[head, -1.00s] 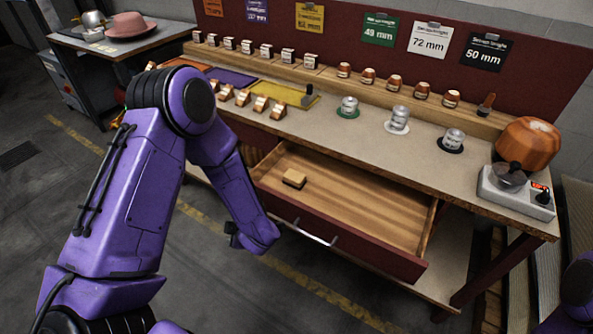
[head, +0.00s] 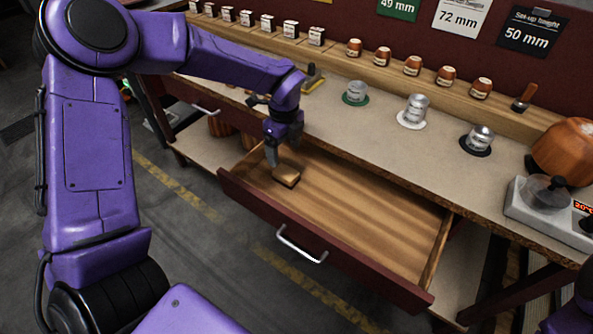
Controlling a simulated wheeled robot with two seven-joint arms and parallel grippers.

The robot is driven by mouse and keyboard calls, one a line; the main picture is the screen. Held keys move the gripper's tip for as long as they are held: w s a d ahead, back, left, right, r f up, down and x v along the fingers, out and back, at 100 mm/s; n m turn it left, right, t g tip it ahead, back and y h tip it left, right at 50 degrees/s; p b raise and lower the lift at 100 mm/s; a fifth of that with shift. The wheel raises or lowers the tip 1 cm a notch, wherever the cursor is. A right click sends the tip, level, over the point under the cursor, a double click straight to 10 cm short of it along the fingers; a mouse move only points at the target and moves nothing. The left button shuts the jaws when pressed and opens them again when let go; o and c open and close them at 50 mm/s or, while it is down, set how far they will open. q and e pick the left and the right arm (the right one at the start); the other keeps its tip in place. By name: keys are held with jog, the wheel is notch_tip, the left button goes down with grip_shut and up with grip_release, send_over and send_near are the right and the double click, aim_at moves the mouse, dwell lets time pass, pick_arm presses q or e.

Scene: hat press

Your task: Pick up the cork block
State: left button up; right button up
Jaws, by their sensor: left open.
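The cork block (head: 286,176) is a small tan block lying in the left end of the open wooden drawer (head: 350,205). My left gripper (head: 272,157) points down into the drawer, just above and at the left of the block. Its jaws are open, and one finger shows beside the block. I cannot tell whether the finger touches it. My right gripper is not in view; only a bit of purple arm shows at the lower right.
The drawer front has a metal handle (head: 301,245). The bench top (head: 335,125) above holds silver weights on coloured discs, rows of small blocks and copper-coloured pieces. A scale (head: 547,200) stands at the right. The drawer's middle and right are empty.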

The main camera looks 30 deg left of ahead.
aim_at(285, 171)
pick_arm(q)
jog(key=shift+n, duration=0.4)
jog(key=f, duration=0.6)
jog(key=f+p, duration=0.1)
jog(key=f, duration=0.3)
jog(key=shift+w+a, duration=0.25)
jog(key=shift+w, duration=0.05)
jog(key=c, duration=1)
